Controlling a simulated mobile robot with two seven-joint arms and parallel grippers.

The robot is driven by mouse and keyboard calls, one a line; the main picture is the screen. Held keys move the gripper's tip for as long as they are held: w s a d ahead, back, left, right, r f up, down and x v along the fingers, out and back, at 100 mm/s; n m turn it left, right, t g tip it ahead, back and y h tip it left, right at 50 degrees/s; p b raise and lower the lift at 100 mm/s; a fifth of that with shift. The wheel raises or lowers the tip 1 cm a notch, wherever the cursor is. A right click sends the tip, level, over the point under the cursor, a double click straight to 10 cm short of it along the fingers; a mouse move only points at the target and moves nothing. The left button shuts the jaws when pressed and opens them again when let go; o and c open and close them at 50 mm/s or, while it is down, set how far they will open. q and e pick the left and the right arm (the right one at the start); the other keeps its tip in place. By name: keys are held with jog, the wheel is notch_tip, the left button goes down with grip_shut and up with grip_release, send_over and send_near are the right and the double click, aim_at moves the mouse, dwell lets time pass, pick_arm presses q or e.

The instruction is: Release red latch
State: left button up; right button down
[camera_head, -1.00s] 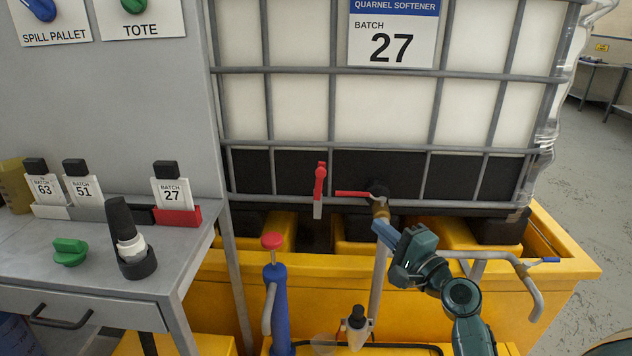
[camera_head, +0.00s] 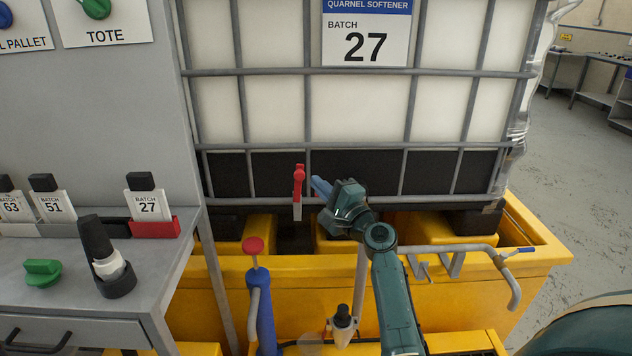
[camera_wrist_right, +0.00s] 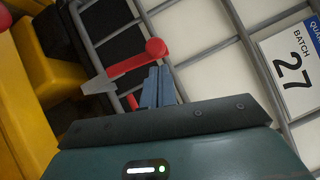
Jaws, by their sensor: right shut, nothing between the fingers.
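The red latch (camera_head: 298,181) hangs upright on the front of the tote cage, a red arm with a round top end and a pale grey plate below it. In the right wrist view the red latch (camera_wrist_right: 135,62) runs slantwise, its round end close to my fingertips. My right gripper (camera_head: 319,187) is shut and empty, its blue fingers just to the right of the latch. In the wrist view the shut fingers (camera_wrist_right: 158,84) point at the latch's round end; I cannot tell whether they touch it. My left gripper is not in view.
The caged tote (camera_head: 262,110) stands on the yellow spill pallet (camera_head: 500,285). The tote's outlet valve is hidden behind my right gripper. A blue hand pump (camera_head: 263,310) with a red knob stands in front. A grey bench (camera_head: 180,250) with batch bottles is at left.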

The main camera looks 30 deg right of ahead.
aim_at(300, 176)
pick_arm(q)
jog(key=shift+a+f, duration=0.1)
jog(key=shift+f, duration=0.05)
pick_arm(e)
jog(key=shift+w+a+r, duration=0.1)
jog(key=shift+w+a, duration=0.2)
jog(key=shift+a, duration=0.1)
